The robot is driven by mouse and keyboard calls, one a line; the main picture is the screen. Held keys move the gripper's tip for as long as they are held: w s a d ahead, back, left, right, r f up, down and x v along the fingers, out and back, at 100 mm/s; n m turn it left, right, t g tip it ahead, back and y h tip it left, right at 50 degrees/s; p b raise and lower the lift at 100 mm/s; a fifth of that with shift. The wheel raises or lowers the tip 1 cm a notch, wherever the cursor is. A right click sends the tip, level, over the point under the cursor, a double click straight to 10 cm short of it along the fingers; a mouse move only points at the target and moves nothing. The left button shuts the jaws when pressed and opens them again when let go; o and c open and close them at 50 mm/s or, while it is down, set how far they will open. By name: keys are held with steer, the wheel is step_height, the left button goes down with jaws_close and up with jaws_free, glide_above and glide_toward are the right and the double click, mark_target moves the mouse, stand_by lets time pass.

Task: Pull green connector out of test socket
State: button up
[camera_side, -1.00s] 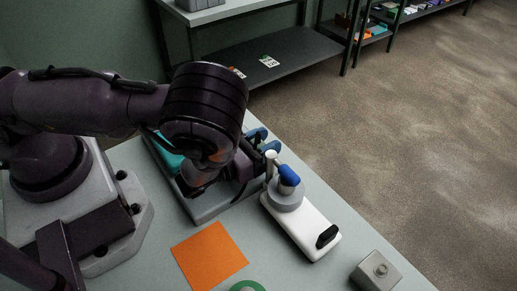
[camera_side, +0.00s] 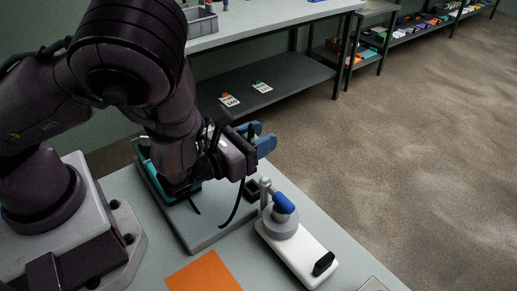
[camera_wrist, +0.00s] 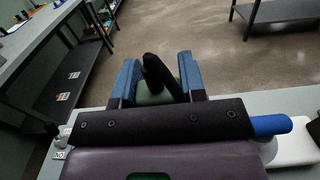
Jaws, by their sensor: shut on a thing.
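My gripper (camera_side: 262,139) has blue fingers and is raised above the grey base plate, pointing to the right. In the wrist view its fingers (camera_wrist: 158,72) are closed around a green connector (camera_wrist: 150,98). A black, cable-like piece (camera_wrist: 161,70) rises from the connector between the fingers. In the side view the connector is hidden by the gripper. A small black socket-like block (camera_side: 252,187) stands on the base plate's right part, below and apart from the fingers; I cannot tell for sure that it is the test socket. A thin black cable (camera_side: 236,208) hangs beside the gripper.
A white fixture (camera_side: 296,254) with a blue-handled lever (camera_side: 284,203) and a black knob stands right of the grey base plate (camera_side: 196,238). An orange square (camera_side: 205,273) lies in front. A bench with a lower shelf (camera_side: 275,82) stands behind. Air around the gripper is clear.

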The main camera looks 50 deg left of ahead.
steer(key=shift+r, duration=2.05)
steer(key=w+a+r+n+g+y, duration=0.25)
steer(key=a+n+y, duration=0.25)
steer(key=a+y, duration=0.35)
steer(key=s+d+f+n+g+y, duration=0.3)
steer(key=s+f+n+g+y, duration=0.1)
steer(key=s, duration=0.4)
steer(key=s+d+f+n+g+y, duration=0.3)
steer(key=s+f+n+g+y, duration=0.15)
steer(key=s, duration=0.25)
steer(key=shift+a+f, duration=0.1)
steer(key=shift+f, duration=3.5)
steer(key=shift+f, duration=0.15)
steer(key=o, duration=0.9)
